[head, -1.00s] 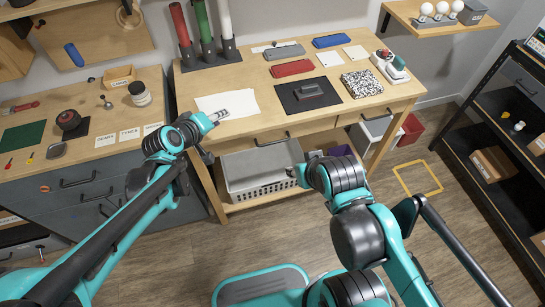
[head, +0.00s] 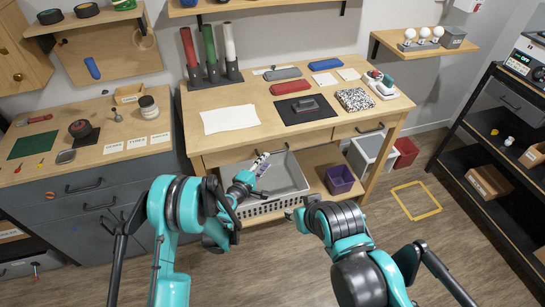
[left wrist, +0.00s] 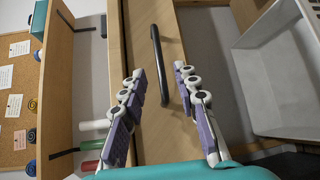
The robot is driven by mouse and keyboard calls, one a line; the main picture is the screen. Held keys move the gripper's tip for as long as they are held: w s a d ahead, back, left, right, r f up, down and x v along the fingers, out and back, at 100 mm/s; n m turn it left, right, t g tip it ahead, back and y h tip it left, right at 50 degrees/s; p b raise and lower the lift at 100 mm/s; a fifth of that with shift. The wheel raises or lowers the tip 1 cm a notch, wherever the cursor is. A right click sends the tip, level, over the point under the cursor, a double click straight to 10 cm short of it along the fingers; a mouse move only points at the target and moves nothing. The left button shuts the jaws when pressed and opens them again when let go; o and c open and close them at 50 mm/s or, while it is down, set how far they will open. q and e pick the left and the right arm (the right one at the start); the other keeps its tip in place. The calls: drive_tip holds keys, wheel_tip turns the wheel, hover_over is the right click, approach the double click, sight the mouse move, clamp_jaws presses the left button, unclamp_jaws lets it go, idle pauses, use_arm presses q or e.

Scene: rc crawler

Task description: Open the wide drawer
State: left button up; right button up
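The wide drawer (head: 235,155) is the long wooden front under the left and middle of the workbench top, and it looks shut. Its dark bar handle (left wrist: 157,50) shows clearly in the left wrist view. My left gripper (head: 262,162) is in front of the drawer, at the handle. In the left wrist view the left gripper (left wrist: 160,70) has its two purple-padded fingers apart, with the handle in the gap between them. I see no clear contact. My right arm's end (head: 302,214) is low in front of the bench; its fingers cannot be made out.
A grey basket (head: 285,190) stands on the shelf below the drawer, close under my left gripper. A purple bin (head: 340,179) is right of it. A narrower drawer (head: 350,131) is at the right. Black pad (head: 285,112) and paper (head: 230,119) lie on top.

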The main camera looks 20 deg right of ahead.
sight(273, 152)
use_arm(q)
drive_tip(key=b+x, duration=0.1)
drive_tip(key=x, duration=0.6)
drive_tip(key=shift+b, duration=0.4)
clamp_jaws()
